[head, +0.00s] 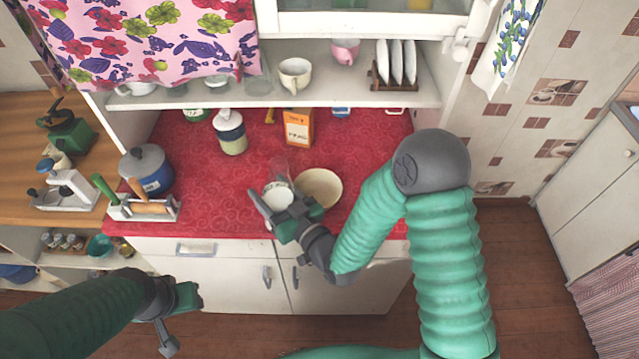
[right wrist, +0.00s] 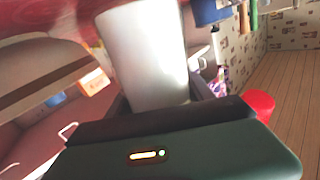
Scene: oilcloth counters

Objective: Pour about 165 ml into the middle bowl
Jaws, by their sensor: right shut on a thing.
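A cream bowl (head: 321,188) sits on the red oilcloth counter. A beige rounded thing with a brown band (right wrist: 45,72), likely this bowl, fills the left of the right wrist view. My right gripper (head: 284,212) is at the bowl's left, shut on a white container (head: 279,194). The white container (right wrist: 147,55) shows large between the fingers in the right wrist view; its contents are hidden. A faint clear glass shape (head: 280,170) shows just behind it. I make out only one bowl on the counter. My left gripper (head: 178,316) is open and empty, low in front of the cabinet.
An orange box (head: 298,127) and a white-and-green canister (head: 230,132) stand behind. A blue pot (head: 147,168) and a utensil caddy (head: 144,208) are at the left. A shelf (head: 345,95) with cups and plates overhangs the back. The counter right of the bowl looks clear.

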